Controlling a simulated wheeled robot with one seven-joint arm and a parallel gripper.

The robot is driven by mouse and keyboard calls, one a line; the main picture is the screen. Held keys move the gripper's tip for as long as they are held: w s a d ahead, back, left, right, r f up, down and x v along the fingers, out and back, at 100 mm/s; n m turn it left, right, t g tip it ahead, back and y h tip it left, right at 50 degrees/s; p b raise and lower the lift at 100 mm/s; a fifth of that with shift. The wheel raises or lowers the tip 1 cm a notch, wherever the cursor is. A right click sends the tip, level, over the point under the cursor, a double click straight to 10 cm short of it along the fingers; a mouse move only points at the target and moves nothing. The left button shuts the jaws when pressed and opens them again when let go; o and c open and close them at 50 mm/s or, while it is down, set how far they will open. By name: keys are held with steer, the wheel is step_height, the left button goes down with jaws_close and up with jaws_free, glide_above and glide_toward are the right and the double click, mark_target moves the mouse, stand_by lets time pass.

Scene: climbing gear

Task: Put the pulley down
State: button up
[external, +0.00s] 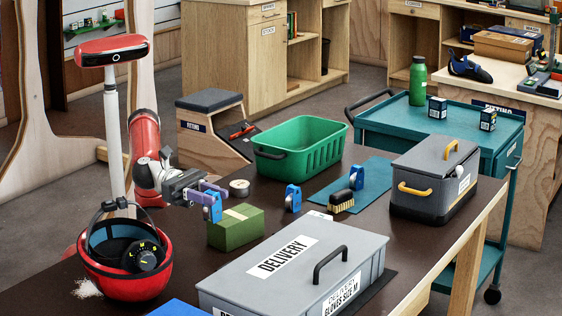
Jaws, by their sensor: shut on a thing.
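A blue and silver pulley (213,208) is held in my gripper (208,193), which is shut on it. The pulley hangs at the left end of the green box (243,228), in front of part of it; I cannot tell if they touch. A second blue pulley (292,198) stands on the dark table right of the green box. A third blue pulley (356,178) stands on the teal mat (374,192).
A red helmet bucket (122,281) stands at the left. A grey delivery case (297,268) fills the front. A green basket (300,146), a round tin (239,187), a brush (341,201) and a grey toolbox (434,177) are around the table. The mat has bare room.

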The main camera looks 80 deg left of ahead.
step_height(320, 180, down, 12)
steer(key=shift+r+b, duration=0.15)
steer(key=shift+b, duration=0.75)
steer(key=o, duration=0.5)
steer(key=shift+f, duration=0.2)
steer(key=o, duration=0.5)
steer(key=shift+r, duration=0.1)
steer(key=shift+r, duration=0.15)
steer(key=shift+o, duration=0.2)
steer(key=b+v, duration=0.1)
steer(key=v, duration=1.1)
